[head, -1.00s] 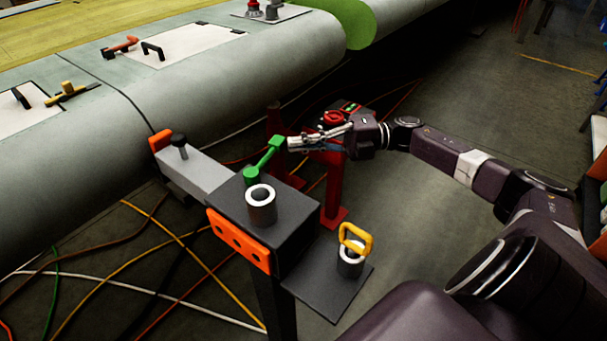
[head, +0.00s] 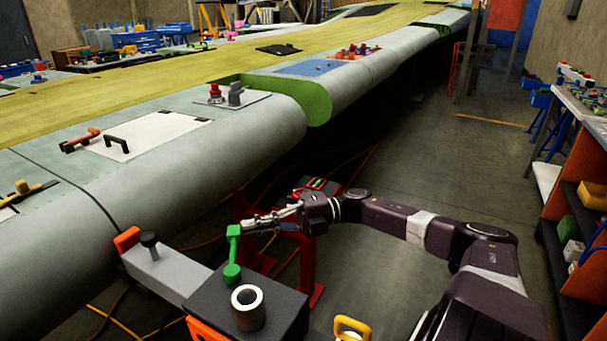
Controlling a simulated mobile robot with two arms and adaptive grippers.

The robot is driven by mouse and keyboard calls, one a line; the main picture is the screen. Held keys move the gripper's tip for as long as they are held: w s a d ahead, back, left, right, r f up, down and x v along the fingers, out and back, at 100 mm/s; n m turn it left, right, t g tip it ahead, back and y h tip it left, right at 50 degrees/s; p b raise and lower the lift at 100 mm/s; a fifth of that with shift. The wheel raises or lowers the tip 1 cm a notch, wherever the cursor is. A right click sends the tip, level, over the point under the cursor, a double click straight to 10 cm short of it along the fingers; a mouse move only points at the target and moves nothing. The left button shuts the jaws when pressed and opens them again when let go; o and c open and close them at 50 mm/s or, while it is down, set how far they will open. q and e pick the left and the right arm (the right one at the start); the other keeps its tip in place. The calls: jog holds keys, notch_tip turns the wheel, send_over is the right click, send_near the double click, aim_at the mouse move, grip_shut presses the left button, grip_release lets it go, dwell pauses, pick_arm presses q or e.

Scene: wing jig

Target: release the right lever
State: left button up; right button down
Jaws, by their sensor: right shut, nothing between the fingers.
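The green lever (head: 233,252) stands on the dark block (head: 275,297) of the jig post at the lower middle of the head view. It points almost straight up in the picture from its round green base. My right gripper (head: 254,223) comes in from the right. Its fingers are shut and empty. The fingertips are at the right side of the lever's upper end, very close or touching; I cannot tell which. My left gripper is not in view.
A grey bar (head: 172,273) with a dark knob and orange end reaches from the block toward the wing (head: 210,165). A white-topped ring (head: 247,308) and yellow handle (head: 352,326) are near. A red stand (head: 312,262) is behind. Floor to the right is open.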

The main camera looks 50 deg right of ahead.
jog(key=v, duration=1.2)
dwell(0.6)
